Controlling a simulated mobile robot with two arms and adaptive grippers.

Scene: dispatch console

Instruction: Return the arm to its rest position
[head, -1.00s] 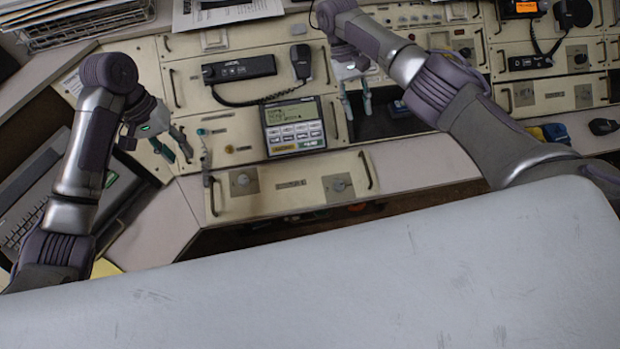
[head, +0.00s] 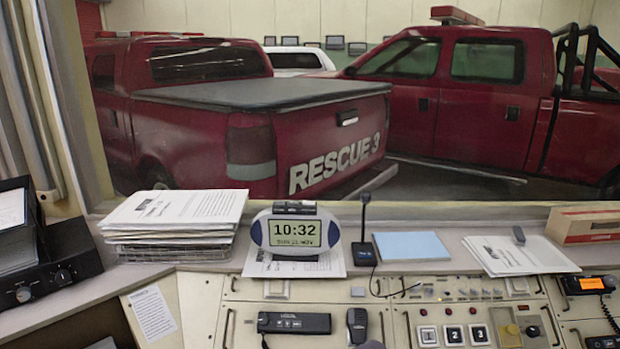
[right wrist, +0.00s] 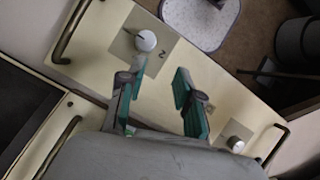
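My right gripper (right wrist: 158,78) shows in the right wrist view with its two green-padded fingers spread apart and nothing between them. It is over a cream console panel (right wrist: 95,45) with a knob (right wrist: 146,40) just beyond the fingertips. Whether the fingers touch the panel is hard to tell. My left gripper is in neither current view. The head view now shows the upper console and window, with neither gripper visible.
A clock (head: 294,233), a desk microphone (head: 363,240) and paper stacks (head: 175,210) stand on the shelf. Below are a radio (head: 294,323) and a button panel (head: 454,325). In the right wrist view, a handle (right wrist: 66,32) and a second knob (right wrist: 236,143) flank the gripper.

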